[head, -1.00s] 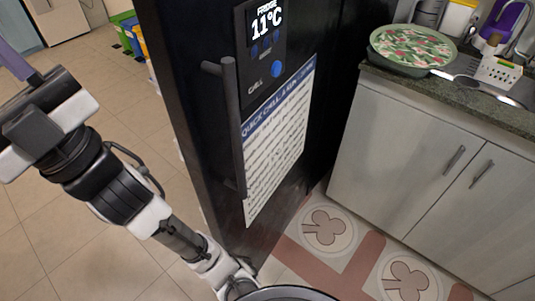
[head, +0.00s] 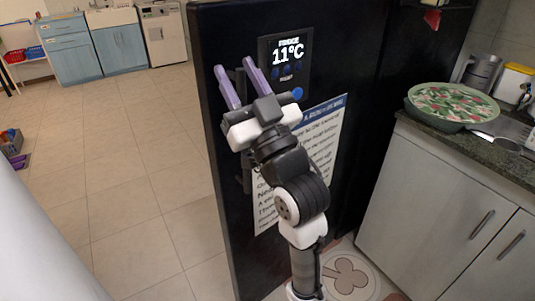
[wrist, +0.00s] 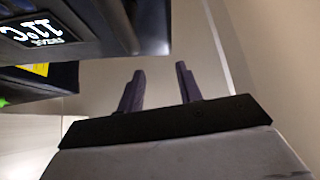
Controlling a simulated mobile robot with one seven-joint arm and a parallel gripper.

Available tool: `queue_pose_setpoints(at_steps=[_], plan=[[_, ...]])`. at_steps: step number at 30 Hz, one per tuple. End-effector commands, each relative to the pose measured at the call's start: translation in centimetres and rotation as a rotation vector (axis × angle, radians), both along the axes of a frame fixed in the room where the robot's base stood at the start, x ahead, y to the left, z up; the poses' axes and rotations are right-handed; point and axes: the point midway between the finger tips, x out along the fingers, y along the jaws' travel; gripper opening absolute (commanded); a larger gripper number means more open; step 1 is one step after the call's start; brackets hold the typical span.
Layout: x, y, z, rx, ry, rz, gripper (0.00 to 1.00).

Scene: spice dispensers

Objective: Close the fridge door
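The black fridge door (head: 345,75) fills the middle of the head view, with a temperature display (head: 289,54) reading 11°C, a blue button and a paper notice (head: 325,135). I cannot tell for certain how far the door stands open. Its dark vertical handle (head: 246,175) is mostly hidden behind my arm. My gripper (head: 241,88) is in front of the door's upper left part, its purple fingers pointing up, apart and empty. In the wrist view my gripper (wrist: 160,85) shows the same gap between the fingers, and the display (wrist: 38,32) appears upside down at upper left.
A counter (head: 462,150) with grey cabinets stands right of the fridge, holding a green patterned bowl (head: 447,106). Open tiled floor (head: 125,165) lies to the left. Blue cabinets (head: 68,50) stand far back. A large pale surface shows at lower left.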

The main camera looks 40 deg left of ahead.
Motion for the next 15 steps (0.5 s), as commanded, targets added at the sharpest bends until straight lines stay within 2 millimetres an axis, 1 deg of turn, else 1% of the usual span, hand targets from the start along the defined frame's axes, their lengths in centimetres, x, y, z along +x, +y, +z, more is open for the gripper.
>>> queue_pose_setpoints(at_steps=[1, 3, 5, 6, 8, 9, 12, 15], plan=[[0.9, -0.3, -0.9, -0.033, 0.023, 0.002, 0.35], [2.9, -1.1, -3.6, -0.143, 0.092, 0.032, 0.35], [4.0, -2.0, -5.6, -0.228, 0.136, 0.065, 0.35], [4.4, -2.8, -7.0, -0.284, 0.162, 0.091, 0.35], [4.8, -4.1, -9.1, -0.366, 0.195, 0.132, 0.35], [4.9, -5.0, -10.3, -0.417, 0.21, 0.161, 0.35], [4.4, -7.2, -12.9, -0.524, 0.229, 0.228, 0.35], [3.9, -8.9, -14.5, -0.593, 0.232, 0.276, 0.35]])
